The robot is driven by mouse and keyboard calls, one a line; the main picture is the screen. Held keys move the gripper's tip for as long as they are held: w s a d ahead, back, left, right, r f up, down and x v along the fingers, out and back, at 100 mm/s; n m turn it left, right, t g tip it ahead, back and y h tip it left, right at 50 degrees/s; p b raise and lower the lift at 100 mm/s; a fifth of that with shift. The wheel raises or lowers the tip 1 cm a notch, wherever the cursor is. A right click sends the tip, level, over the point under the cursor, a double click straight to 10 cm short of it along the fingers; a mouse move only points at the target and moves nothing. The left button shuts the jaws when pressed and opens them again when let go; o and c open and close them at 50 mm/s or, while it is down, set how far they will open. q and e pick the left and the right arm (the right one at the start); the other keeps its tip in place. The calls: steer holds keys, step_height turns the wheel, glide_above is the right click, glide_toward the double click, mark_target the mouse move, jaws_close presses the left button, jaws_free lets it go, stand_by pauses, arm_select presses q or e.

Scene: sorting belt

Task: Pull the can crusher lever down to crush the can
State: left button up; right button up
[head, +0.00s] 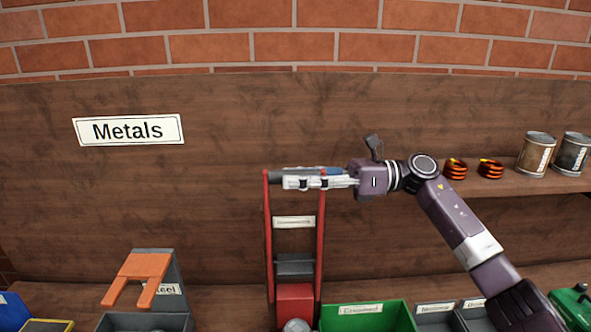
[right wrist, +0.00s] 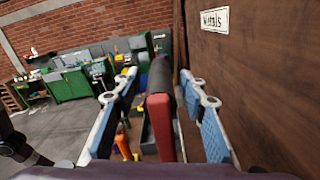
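The can crusher (head: 295,264) stands upright against the wooden back panel. It has red side arms, a dark press block and a red block low down. Its lever is raised, with the dark handle bar (head: 293,208) across the top. My right gripper (head: 287,182) is level with the handle. In the right wrist view, the handle (right wrist: 160,76) and a red lever arm (right wrist: 160,126) lie between the two spread blue-padded fingers, with gaps on both sides. A grey round end (head: 296,325), perhaps the can, shows at the bottom edge, cut off. My left gripper is not in view.
A green bin (head: 368,318) stands right of the crusher. A grey bin with an orange fork-shaped part (head: 138,272) is at left. A shelf (head: 520,184) at right holds two tins (head: 536,154) and copper coils (head: 455,169).

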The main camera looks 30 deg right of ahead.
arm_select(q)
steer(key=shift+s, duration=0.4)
arm_select(e)
steer(key=shift+a, duration=0.15)
steer(key=shift+c, duration=0.4)
steer(key=shift+w, duration=0.1)
jaws_close()
